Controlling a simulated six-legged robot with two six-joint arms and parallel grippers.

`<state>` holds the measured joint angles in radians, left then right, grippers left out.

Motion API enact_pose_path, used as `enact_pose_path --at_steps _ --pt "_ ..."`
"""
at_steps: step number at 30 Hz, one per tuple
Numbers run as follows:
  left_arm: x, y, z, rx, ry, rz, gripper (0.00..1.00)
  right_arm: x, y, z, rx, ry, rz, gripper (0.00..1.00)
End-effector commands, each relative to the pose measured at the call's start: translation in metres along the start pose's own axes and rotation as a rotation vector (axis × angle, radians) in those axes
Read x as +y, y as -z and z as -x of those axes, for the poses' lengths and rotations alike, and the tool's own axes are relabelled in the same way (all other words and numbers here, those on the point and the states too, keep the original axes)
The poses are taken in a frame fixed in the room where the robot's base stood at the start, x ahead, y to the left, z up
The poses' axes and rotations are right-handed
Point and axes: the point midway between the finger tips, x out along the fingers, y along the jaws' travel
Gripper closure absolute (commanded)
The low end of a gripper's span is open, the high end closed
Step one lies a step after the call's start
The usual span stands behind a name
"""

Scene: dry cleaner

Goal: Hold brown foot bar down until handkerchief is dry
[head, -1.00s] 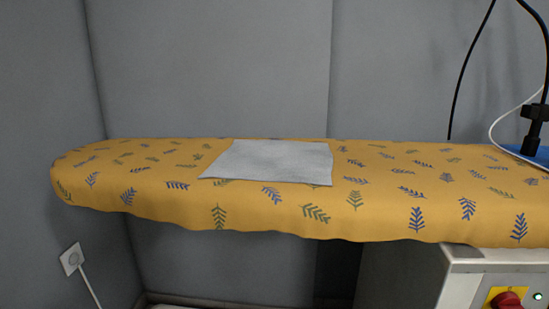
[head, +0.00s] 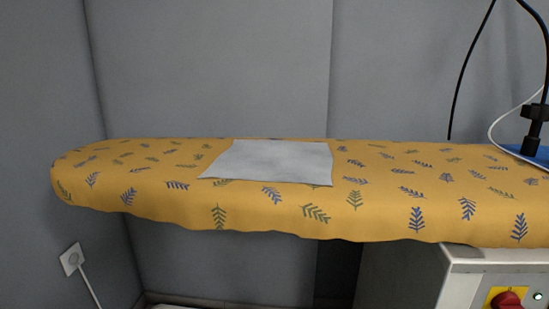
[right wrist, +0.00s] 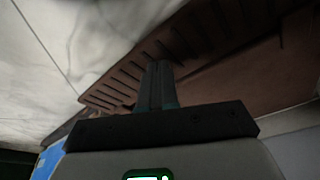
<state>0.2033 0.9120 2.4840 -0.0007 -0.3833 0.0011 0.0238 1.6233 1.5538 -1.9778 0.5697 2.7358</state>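A pale grey-white handkerchief (head: 270,162) lies flat on the yellow leaf-patterned ironing board (head: 330,215) in the head view. Whether it is damp or dry cannot be told from its look. In the right wrist view the brown ribbed foot bar (right wrist: 208,38) runs diagonally across the picture. My right gripper (right wrist: 158,78) has its two fingers together, and their tips are at the bar. Nothing shows between them; whether they press on the bar cannot be told. My left gripper is in neither view.
A white cabinet with a red knob (head: 507,300) and a small lit green lamp (head: 538,296) stands under the board's right end. A blue iron (head: 530,150) with cables is at the right edge. Grey walls close in behind and left.

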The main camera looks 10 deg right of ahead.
Motion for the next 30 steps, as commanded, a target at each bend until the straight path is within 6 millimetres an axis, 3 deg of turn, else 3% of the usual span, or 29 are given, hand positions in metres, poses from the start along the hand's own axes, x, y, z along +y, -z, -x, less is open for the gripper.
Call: enact_pose_path --at_steps 25,30 --pt "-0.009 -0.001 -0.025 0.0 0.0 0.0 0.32 0.0 -0.008 -0.031 0.0 0.0 0.0 1.0" --pt "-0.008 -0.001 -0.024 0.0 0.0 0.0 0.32 0.0 -0.007 -0.029 0.0 0.0 0.0 1.0"
